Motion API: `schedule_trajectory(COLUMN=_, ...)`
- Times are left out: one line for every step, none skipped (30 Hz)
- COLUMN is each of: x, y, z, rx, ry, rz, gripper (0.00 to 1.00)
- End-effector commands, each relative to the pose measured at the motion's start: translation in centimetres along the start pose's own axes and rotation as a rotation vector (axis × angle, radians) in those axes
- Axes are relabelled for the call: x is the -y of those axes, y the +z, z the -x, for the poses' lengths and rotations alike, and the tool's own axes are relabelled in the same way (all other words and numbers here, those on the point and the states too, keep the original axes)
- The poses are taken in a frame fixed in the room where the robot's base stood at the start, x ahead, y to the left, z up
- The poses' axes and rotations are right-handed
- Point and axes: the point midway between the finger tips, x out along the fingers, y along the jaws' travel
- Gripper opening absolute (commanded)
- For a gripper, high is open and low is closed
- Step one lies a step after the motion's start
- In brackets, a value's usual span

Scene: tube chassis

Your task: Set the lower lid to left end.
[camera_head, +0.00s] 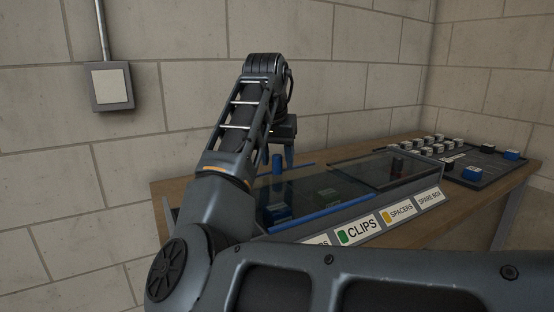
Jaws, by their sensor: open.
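A long box with see-through sliding lids stands on a wooden table. The lower lid (300,195) looks like the blue-edged clear panel over the left and middle part; its left end is hidden behind my arm. A blue upright post (277,166), perhaps its handle, stands near the back of this panel. The dark-framed upper lid (395,173) lies over the right part. My gripper (278,154) is open and points down at the post. I cannot tell whether the fingers are around the post or just behind it.
The box front carries labels for clips (360,229), spacers (400,211) and a spare box (429,198). Blue and green items show under the lids. A dark tray (490,163) with several white-topped and blue pieces sits at the right. A block wall stands close behind.

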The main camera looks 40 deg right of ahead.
Motion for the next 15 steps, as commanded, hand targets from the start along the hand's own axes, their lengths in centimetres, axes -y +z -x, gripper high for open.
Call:
schedule_trajectory(x=0.01, y=0.03, z=-0.31, rx=0.001, ry=0.000, rz=0.000, gripper=0.53)
schedule_trajectory(x=0.01, y=0.02, z=-0.41, rx=0.000, ry=0.000, rz=0.000, gripper=0.53)
schedule_trajectory(x=0.01, y=0.01, z=-0.50, rx=0.000, ry=0.000, rz=0.001, gripper=0.53)
schedule_trajectory(x=0.01, y=0.01, z=-0.54, rx=0.000, ry=0.000, rz=0.001, gripper=0.53)
schedule_trajectory(x=0.01, y=0.00, z=-0.56, rx=0.000, ry=0.000, rz=0.001, gripper=0.53)
schedule_trajectory(x=0.01, y=0.00, z=-0.57, rx=-0.001, ry=0.000, rz=0.001, gripper=0.53)
schedule_trajectory(x=0.01, y=0.00, z=-0.57, rx=-0.001, ry=0.000, rz=0.001, gripper=0.53)
schedule_trajectory(x=0.01, y=-0.01, z=-0.56, rx=-0.001, ry=0.000, rz=0.001, gripper=0.53)
schedule_trajectory(x=0.01, y=0.00, z=-0.56, rx=0.000, ry=0.000, rz=0.001, gripper=0.53)
schedule_trajectory(x=0.01, y=0.00, z=-0.56, rx=0.000, ry=0.000, rz=0.001, gripper=0.53)
schedule_trajectory(x=0.01, y=0.00, z=-0.55, rx=-0.001, ry=0.000, rz=0.001, gripper=0.51)
schedule_trajectory(x=0.01, y=0.00, z=-0.55, rx=0.000, ry=0.000, rz=0.001, gripper=0.47)
schedule_trajectory(x=0.00, y=0.00, z=-0.55, rx=0.000, ry=0.000, rz=0.001, gripper=0.44)
schedule_trajectory(x=0.00, y=0.00, z=-0.55, rx=0.000, ry=0.000, rz=0.001, gripper=0.41)
schedule_trajectory(x=0.00, y=0.00, z=-0.55, rx=0.000, ry=0.000, rz=0.001, gripper=0.37)
